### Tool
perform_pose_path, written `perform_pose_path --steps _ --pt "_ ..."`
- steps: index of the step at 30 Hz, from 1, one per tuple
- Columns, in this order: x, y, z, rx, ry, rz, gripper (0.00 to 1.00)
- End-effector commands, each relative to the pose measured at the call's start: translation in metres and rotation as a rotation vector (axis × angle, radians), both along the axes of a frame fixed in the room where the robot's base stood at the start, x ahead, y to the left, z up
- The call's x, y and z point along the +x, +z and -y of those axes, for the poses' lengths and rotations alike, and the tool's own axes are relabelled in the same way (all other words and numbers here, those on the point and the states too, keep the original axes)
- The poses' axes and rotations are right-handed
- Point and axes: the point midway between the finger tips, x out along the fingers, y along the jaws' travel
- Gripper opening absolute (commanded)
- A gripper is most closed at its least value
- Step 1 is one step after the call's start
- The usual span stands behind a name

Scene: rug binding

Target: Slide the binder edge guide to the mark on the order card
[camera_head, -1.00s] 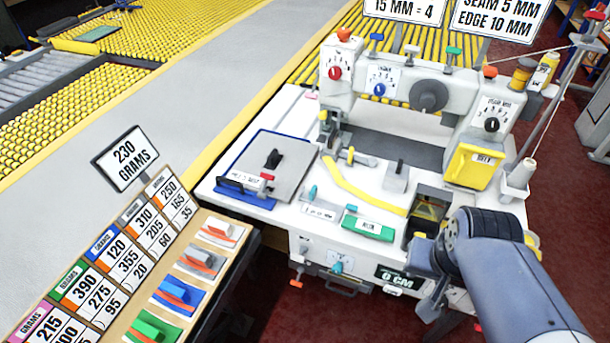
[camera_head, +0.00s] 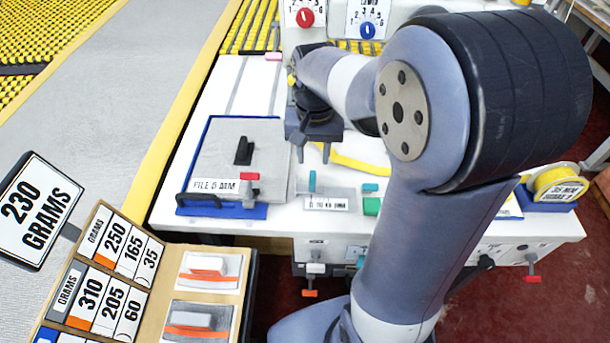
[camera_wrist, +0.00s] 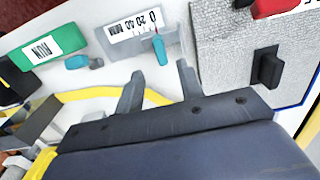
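A small scale plate (camera_wrist: 140,32) marked 0, 20, 40 and MM lies on the white bench top in the wrist view. A teal tab (camera_wrist: 160,48) with a thin red line stands at its 0 end; I take this as the edge guide. In the head view the teal tab (camera_head: 312,180) stands at the left end of the plate (camera_head: 326,204). My gripper (camera_wrist: 158,78) is open and empty, its fingers pointing toward the tab, apart from it. In the head view my gripper (camera_head: 314,150) hangs behind the tab. The order card is not clearly in view.
A grey pad on a blue-edged board (camera_head: 240,212) with a black handle (camera_head: 243,150) lies left of the scale. A second teal knob (camera_wrist: 77,62) and a green RUN button (camera_wrist: 48,44) are beside it. A yellow strip (camera_head: 350,163) runs behind.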

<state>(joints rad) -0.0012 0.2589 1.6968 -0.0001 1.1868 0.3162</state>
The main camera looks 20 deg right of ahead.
Motion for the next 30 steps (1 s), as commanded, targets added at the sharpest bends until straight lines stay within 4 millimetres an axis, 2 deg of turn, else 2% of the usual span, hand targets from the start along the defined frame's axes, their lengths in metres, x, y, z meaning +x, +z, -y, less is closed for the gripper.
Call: perform_pose_path --steps 1,6,12,18,25,30 --pt "-0.001 -0.012 0.000 0.001 0.000 -0.005 0.36" --pt "-0.001 -0.046 0.000 0.000 0.001 -0.005 0.36" --pt "0.000 -0.073 0.000 0.000 0.001 -0.001 0.36" --pt "0.000 -0.084 0.000 0.000 0.001 0.000 0.36" --pt "0.000 -0.084 0.000 0.000 0.001 0.001 0.36" --pt "0.000 -0.083 0.000 0.000 0.001 0.001 0.23"
